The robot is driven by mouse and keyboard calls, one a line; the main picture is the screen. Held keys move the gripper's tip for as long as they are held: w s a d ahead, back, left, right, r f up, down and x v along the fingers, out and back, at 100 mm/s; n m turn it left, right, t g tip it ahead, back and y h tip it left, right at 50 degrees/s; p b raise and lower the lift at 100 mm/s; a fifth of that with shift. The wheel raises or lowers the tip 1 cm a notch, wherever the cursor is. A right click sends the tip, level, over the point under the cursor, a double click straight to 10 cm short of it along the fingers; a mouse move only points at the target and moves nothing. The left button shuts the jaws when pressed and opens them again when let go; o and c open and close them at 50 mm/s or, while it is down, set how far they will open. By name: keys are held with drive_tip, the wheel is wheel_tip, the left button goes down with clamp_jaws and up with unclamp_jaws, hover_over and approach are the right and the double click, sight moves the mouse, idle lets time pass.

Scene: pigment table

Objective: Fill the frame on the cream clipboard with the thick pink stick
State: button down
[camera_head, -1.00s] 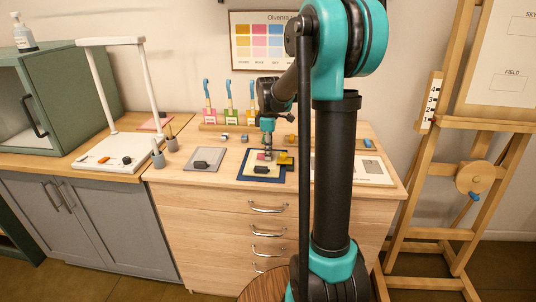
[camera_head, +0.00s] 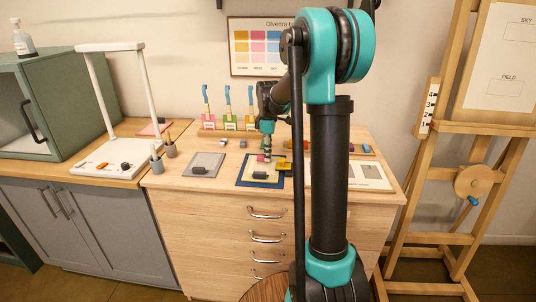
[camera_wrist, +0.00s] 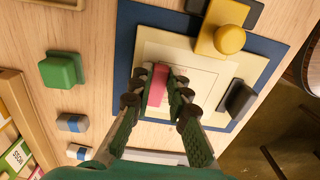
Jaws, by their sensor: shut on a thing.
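My gripper (camera_wrist: 157,103) is shut on the thick pink stick (camera_wrist: 157,84) in the wrist view. It holds the stick over the pale square frame area of the cream clipboard (camera_wrist: 150,38); whether the tip touches is hidden. No pink mark shows on the visible surface. The cream clipboard has a dark clip (camera_wrist: 238,98) and lies on a navy board (camera_wrist: 124,40). In the head view my gripper (camera_head: 267,150) is above the cream clipboard (camera_head: 250,170), and the stick is too small to make out clearly.
A yellow knobbed block (camera_wrist: 228,40) sits on the cream clipboard's edge. A green block (camera_wrist: 60,70) and small blue-grey blocks (camera_wrist: 72,123) lie nearby. A grey clipboard (camera_head: 207,160) lies to the left, a white board (camera_head: 345,183) to the right. Labelled brush holders stand behind.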

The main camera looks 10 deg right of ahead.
sight(266, 168)
drive_tip(key=shift+s+a, duration=0.25)
drive_tip(key=shift+s, duration=0.55)
drive_tip(key=shift+s+a, duration=0.25)
drive_tip(key=shift+s, duration=0.5)
drive_tip(key=shift+s+a, duration=0.25)
drive_tip(key=shift+s, duration=0.55)
drive_tip(key=shift+s, duration=0.1)
drive_tip(key=shift+s+a+f, duration=0.1)
drive_tip(key=shift+s+a, duration=0.1)
drive_tip(key=shift+s, duration=0.35)
drive_tip(key=shift+s+a, duration=0.2)
drive_tip(key=shift+s, duration=0.3)
drive_tip(key=shift+w, duration=0.1)
drive_tip(key=shift+w+d, duration=0.4)
drive_tip(key=shift+w, duration=0.8)
drive_tip(key=shift+w+d, duration=0.4)
drive_tip(key=shift+w, duration=0.75)
drive_tip(key=shift+w+d, duration=0.4)
drive_tip(key=shift+w, duration=0.8)
